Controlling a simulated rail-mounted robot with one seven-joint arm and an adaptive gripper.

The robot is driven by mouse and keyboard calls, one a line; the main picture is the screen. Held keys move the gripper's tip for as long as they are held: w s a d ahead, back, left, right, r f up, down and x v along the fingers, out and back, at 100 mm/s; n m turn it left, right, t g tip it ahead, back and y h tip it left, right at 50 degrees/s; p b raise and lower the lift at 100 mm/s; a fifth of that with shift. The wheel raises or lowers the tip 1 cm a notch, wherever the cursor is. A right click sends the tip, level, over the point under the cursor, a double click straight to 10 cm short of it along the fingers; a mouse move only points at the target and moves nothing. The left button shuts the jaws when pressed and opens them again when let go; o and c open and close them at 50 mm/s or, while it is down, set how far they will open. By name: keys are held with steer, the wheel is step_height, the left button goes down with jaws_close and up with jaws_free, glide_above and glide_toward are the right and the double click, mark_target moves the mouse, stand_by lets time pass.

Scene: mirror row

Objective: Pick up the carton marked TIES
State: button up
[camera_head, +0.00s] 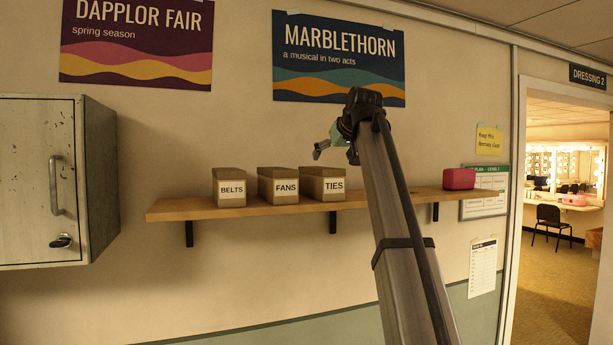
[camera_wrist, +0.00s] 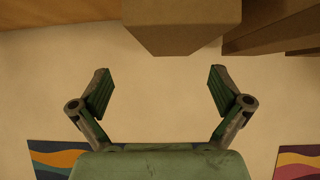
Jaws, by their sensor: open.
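The carton marked TIES (camera_head: 325,187) stands upright on a wooden shelf (camera_head: 240,210), rightmost of three tan cartons with white labels. In the wrist view, which looks upside down, the nearest carton (camera_wrist: 182,25) is at top centre; its place at the end of the row fits TIES, though no label shows there. The carton is beyond the fingertips.
The FANS carton (camera_head: 278,186) stands close to the left of TIES, with the BELTS carton (camera_head: 229,188) farther left. A pink-red box (camera_head: 459,179) sits at the shelf's right end. A wall cabinet (camera_head: 45,180) is at far left.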

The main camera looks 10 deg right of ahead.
steer(key=shift+s+a+r+g, duration=0.2)
steer(key=shift+a+g, duration=0.2)
steer(key=shift+a, duration=0.25)
steer(key=shift+w+a+f+p, duration=0.15)
steer(key=shift+a+p, duration=0.1)
steer(key=shift+p, duration=0.05)
steer(key=shift+w+f, duration=0.45)
steer(key=p+x, duration=0.3)
steer(key=x, duration=0.3)
steer(key=shift+r, duration=0.1)
steer(key=c, duration=1.4)
